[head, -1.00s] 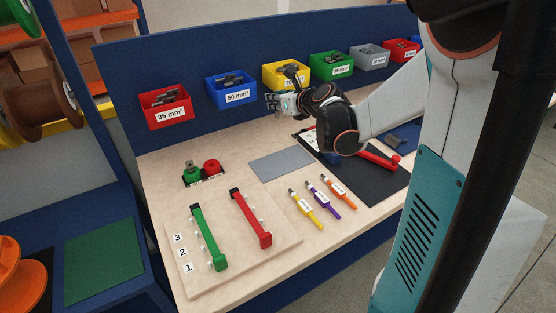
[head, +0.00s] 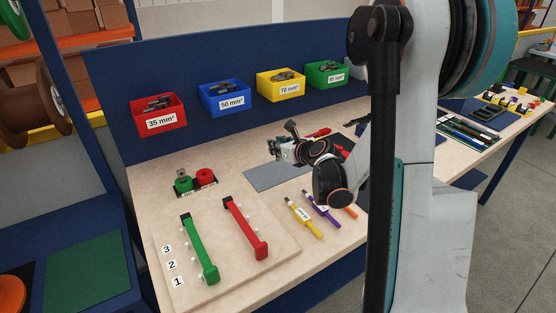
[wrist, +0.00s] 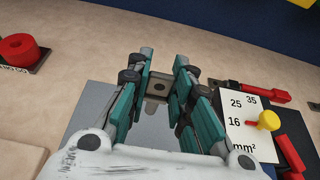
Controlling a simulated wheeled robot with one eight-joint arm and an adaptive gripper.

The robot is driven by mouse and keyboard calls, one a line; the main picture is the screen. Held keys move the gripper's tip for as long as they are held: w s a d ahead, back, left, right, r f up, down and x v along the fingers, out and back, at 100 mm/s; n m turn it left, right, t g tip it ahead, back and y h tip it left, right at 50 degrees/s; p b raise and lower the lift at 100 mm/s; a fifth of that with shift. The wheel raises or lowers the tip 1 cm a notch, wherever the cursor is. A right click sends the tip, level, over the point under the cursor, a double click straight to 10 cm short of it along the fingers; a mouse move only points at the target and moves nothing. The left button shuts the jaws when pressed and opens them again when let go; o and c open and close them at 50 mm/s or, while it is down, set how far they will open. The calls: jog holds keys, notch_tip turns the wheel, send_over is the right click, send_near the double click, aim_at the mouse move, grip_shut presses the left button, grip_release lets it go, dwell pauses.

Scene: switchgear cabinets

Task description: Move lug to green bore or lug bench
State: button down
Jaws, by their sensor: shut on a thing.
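My gripper (head: 279,149) is above the wooden bench, over the back part of the grey mat (head: 262,180). The lug's lower part is hidden. The green bore block (head: 183,187) stands to the left, with a grey metal piece on top. A red block (head: 204,177) stands beside it; it also shows in the wrist view (wrist: 19,48) with a NO GO label.
Red, blue (head: 224,97), yellow (head: 281,84) and green bins hang on the back panel. A board with green (head: 199,250) and red (head: 246,229) rails lies front left. Yellow, purple and orange tools lie right of it. A white size card (wrist: 248,120) is right of my gripper.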

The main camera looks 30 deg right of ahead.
aim_at(278, 160)
jog(key=shift+f+b, duration=0.8)
jog(key=shift+f, duration=1.25)
jog(key=shift+f, duration=0.1)
jog(key=c, duration=1.4)
grip_release()
jog(key=shift+c, duration=0.2)
jog(key=shift+s+r, duration=0.3)
jog(key=shift+s, duration=0.05)
jog(key=p+v, duration=0.3)
jog(key=v, duration=0.8)
jog(key=shift+s, duration=0.1)
